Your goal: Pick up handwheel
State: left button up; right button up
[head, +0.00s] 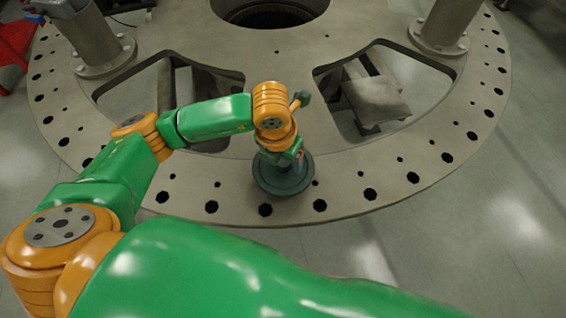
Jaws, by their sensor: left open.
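The handwheel (268,183) is a dark grey-green round piece. It lies on the near rim of the large turret plate (335,193), just in front of the strip between the two cutouts. My left gripper (291,157) is right above the handwheel, pointing down over its middle. It is open. My wrist and the gripper hide the handwheel's centre and much of its far side, so I cannot tell whether the fingers touch it. My right gripper is not in view.
The plate has a row of bolt holes along its rim and two large cutouts. A grey block (376,99) shows in the right cutout. Upright posts stand on the plate at the left (92,40) and right (446,24). The floor (490,230) in front is clear.

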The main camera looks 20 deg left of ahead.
pick_arm(q)
jog(key=shift+w+f, duration=0.15)
jog(key=shift+w, duration=0.2)
jog(key=shift+c, duration=0.2)
grip_shut()
dwell(0.9)
